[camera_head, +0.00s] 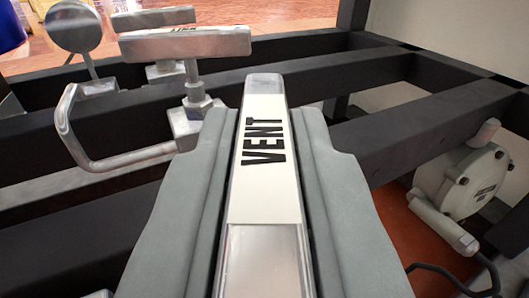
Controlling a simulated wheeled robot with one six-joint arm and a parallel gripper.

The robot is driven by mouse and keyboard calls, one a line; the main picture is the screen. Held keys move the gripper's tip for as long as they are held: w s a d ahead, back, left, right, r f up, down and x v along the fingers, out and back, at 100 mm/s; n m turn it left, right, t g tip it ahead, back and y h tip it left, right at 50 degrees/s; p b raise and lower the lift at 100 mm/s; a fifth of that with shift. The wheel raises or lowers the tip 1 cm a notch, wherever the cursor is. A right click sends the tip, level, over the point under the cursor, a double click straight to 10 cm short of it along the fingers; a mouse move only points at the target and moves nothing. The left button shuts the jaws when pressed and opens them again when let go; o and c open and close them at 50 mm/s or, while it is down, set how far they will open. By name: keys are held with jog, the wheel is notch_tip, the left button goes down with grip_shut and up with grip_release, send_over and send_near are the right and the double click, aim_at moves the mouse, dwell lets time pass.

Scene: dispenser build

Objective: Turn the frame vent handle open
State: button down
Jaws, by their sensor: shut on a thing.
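The vent handle (262,190) is a long flat silver bar with a white label reading "VENT". It runs up the middle of the head camera view, pointing away from me. My gripper (266,120) has its two grey fingers along the left and right sides of the handle, closed on it. The far tip of the handle sticks out beyond the fingers. The handle's pivot and valve body are hidden beneath the handle and fingers.
Dark frame beams (400,122) cross behind and beside the handle. At upper left are another labelled lever handle (185,44), a bent metal pipe (68,125) and a round disc (73,27). A round grey housing (462,180) sits at right.

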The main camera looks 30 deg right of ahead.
jog(key=shift+d+n+t+y, duration=0.1)
jog(key=shift+n+t+y, duration=0.4)
jog(key=shift+n+y, duration=1.2)
jog(key=shift+n+t+y, duration=0.5)
jog(key=shift+n+y, duration=0.5)
jog(key=shift+y, duration=1.4)
jog(key=c, duration=1.4)
grip_release()
